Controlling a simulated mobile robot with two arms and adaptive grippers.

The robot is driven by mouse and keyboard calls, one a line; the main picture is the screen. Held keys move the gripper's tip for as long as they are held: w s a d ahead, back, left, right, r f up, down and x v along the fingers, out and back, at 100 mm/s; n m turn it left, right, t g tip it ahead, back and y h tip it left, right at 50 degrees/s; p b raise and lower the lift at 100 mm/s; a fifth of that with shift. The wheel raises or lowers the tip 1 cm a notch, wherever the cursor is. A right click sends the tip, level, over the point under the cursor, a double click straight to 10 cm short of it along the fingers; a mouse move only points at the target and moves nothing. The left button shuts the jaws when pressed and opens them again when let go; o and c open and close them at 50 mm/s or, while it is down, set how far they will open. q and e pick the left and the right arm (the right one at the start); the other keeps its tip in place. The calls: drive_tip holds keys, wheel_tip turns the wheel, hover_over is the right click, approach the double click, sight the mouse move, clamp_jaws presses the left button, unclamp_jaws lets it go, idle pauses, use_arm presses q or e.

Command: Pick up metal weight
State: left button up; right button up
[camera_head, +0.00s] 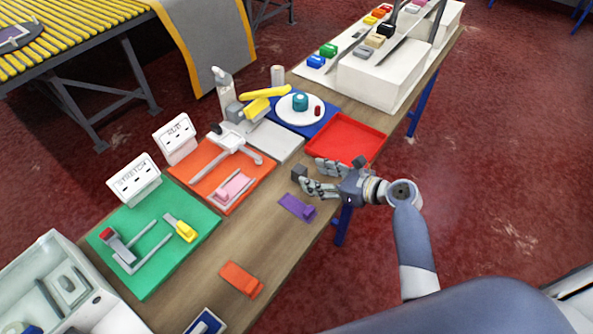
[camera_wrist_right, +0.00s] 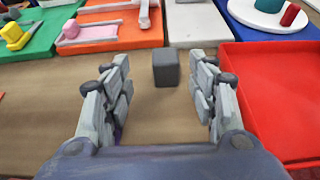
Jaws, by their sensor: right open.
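The metal weight is a small dark grey cube (camera_head: 299,173) on the bare wooden table, left of the red tray. In the right wrist view the cube (camera_wrist_right: 166,69) stands upright just beyond the fingertips, roughly centred between them. My right gripper (camera_head: 316,178) is open and empty, low over the table, its fingers pointing left toward the cube. In the right wrist view the gripper's two fingers (camera_wrist_right: 164,90) are spread wide on either side with bare table between them. My left gripper is not in view.
A red tray (camera_head: 345,139) lies close beside my right gripper. A purple clamp-like piece (camera_head: 297,207) and an orange one (camera_head: 241,279) lie nearer the front edge. Orange (camera_head: 215,200) and green (camera_head: 150,285) mats with tools lie left. Bare table surrounds the cube.

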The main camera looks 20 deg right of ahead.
sight(303, 170)
drive_tip(key=shift+x, duration=0.85)
drive_tip(key=shift+w+a+f, duration=0.1)
drive_tip(key=shift+w, duration=0.2)
drive_tip(key=x, duration=0.3)
drive_tip(key=shift+w+f+p, duration=0.15)
drive_tip(key=shift+w+p, duration=0.25)
drive_tip(key=shift+w, duration=0.05)
drive_tip(key=shift+w+a+f, duration=0.3)
drive_tip(key=shift+w+a, duration=0.05)
drive_tip(key=shift+w, duration=0.1)
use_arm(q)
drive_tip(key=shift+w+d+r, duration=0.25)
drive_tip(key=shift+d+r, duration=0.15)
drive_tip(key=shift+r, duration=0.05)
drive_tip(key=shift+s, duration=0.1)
use_arm(e)
drive_tip(key=shift+s, duration=0.1)
drive_tip(key=shift+c, duration=0.5)
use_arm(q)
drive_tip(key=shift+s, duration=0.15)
use_arm(e)
drive_tip(key=shift+r, duration=0.1)
clamp_jaws()
